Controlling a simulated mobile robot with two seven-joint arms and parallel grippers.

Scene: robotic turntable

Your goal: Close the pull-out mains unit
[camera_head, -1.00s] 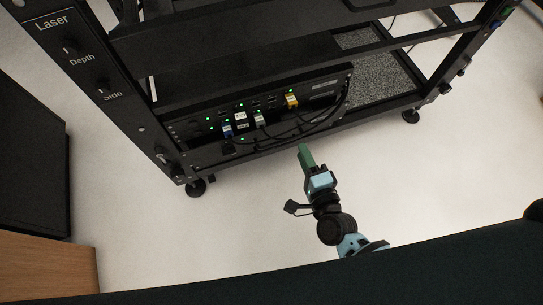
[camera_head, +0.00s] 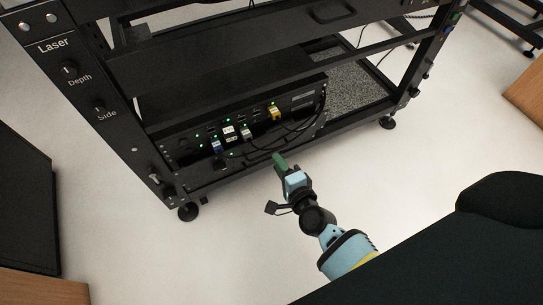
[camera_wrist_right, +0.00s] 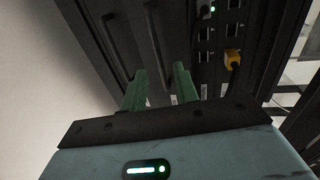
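The mains unit (camera_head: 240,130) is a black box low in the rack, with green lights, plugs and cables on its front. How far it stands out is hard to tell. It also shows in the right wrist view (camera_wrist_right: 208,48), close ahead. My right gripper (camera_head: 279,162) is just in front of the unit's lower front edge. In the right wrist view its two green fingers (camera_wrist_right: 159,88) are apart. A dark handle bar (camera_wrist_right: 156,38) lies beyond and between the fingertips; contact cannot be made out. My left gripper is not in view.
The black rack frame (camera_head: 104,118) has a panel of knobs at left and stands on feet (camera_head: 188,211). A speckled grey shelf (camera_head: 357,88) is right of the unit. A dark cabinet (camera_head: 25,205) stands at left. The pale floor in front is clear.

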